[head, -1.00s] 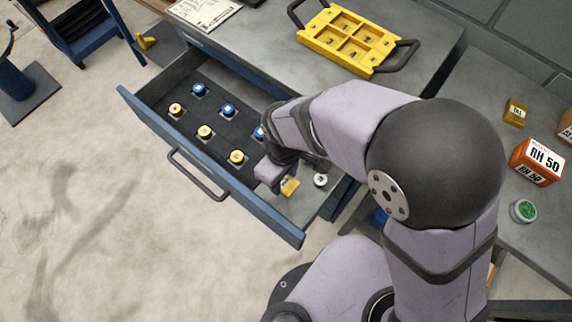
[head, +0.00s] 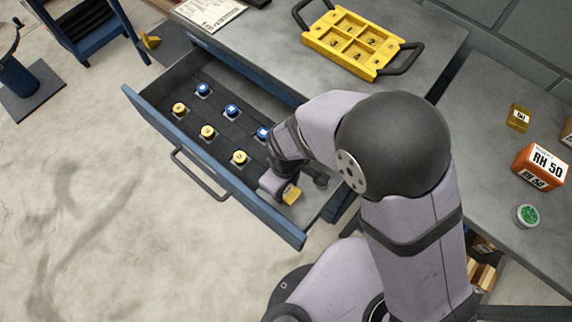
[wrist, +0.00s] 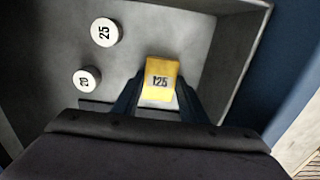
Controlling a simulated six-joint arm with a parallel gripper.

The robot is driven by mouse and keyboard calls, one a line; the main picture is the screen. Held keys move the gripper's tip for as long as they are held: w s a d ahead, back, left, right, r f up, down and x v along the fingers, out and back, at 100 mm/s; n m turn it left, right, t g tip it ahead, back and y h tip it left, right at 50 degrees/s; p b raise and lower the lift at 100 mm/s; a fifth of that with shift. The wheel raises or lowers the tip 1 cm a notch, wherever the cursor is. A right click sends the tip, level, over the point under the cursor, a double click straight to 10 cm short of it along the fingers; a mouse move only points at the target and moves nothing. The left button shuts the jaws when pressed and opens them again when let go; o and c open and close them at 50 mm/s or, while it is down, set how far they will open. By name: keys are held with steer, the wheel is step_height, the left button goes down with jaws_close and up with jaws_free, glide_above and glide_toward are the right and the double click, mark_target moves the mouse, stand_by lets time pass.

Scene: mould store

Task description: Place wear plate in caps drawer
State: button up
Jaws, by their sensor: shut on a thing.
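The wear plate appears to be the small yellow block marked 125 (wrist: 160,80); in the head view it shows as a yellow block (head: 292,195) at the near right end of the open blue drawer (head: 250,198). My gripper (wrist: 159,97) is shut on it, one dark finger on each side. In the wrist view the block is over the bare grey drawer floor (wrist: 150,30); I cannot tell whether it touches it. In the head view my wrist hides part of the drawer's right end.
White round caps marked 25 (wrist: 104,32) and 20 (wrist: 88,78) lie left of the block. Yellow caps (head: 208,132) and blue caps (head: 232,110) sit in the dark insert. A yellow handled tray (head: 330,45) and orange box (head: 540,166) stand on the worktops.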

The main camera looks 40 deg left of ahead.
steer(key=shift+f, duration=0.1)
steer(key=o, duration=1.4)
step_height(320, 180, up, 12)
steer(key=shift+r, duration=0.15)
